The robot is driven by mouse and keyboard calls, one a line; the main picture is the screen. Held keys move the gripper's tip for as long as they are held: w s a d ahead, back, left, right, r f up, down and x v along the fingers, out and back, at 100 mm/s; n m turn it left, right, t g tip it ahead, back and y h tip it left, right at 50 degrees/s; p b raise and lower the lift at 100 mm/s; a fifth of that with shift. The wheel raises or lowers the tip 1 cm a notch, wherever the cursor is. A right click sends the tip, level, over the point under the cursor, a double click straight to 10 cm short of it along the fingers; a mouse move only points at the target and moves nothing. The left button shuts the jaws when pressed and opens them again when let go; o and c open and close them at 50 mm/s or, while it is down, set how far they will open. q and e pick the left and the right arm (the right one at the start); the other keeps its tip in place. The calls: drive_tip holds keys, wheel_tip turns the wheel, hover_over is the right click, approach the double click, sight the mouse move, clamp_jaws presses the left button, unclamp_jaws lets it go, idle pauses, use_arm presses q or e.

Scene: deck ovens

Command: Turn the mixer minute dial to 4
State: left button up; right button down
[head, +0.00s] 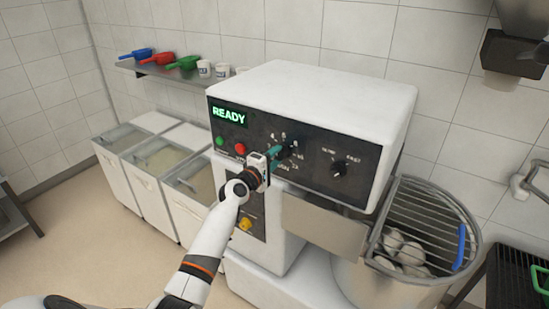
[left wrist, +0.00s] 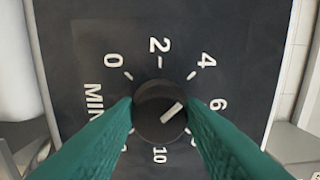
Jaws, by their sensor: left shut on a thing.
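The mixer minute dial (left wrist: 150,98) is a round black knob with a white pointer line. Around it are the printed marks 0, 2, 4, 6 and 10. The line slants up to the right, toward the space between the 4 (left wrist: 207,61) and the 6 (left wrist: 217,104). My left gripper (left wrist: 160,112) has its two teal fingers closed on the sides of the knob. In the head view my left gripper (head: 277,154) is at the mixer's black control panel (head: 310,155), and its fingers partly hide the dial. My right gripper is not in view.
The panel carries a green READY display (head: 229,115), a green button (head: 220,141), a red button (head: 239,148) and a second knob (head: 340,168). A guarded bowl (head: 425,225) stands at the right. Flour bins (head: 160,155) stand at the left below a shelf of scoops.

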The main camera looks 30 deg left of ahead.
use_arm(q)
drive_tip(key=o, duration=1)
drive_tip(key=shift+s, duration=0.15)
drive_tip(key=s, duration=0.4)
drive_tip(key=s+b, duration=0.1)
drive_tip(key=s, duration=0.6)
drive_tip(key=shift+s+a, duration=0.25)
drive_tip(key=shift+s, duration=0.1)
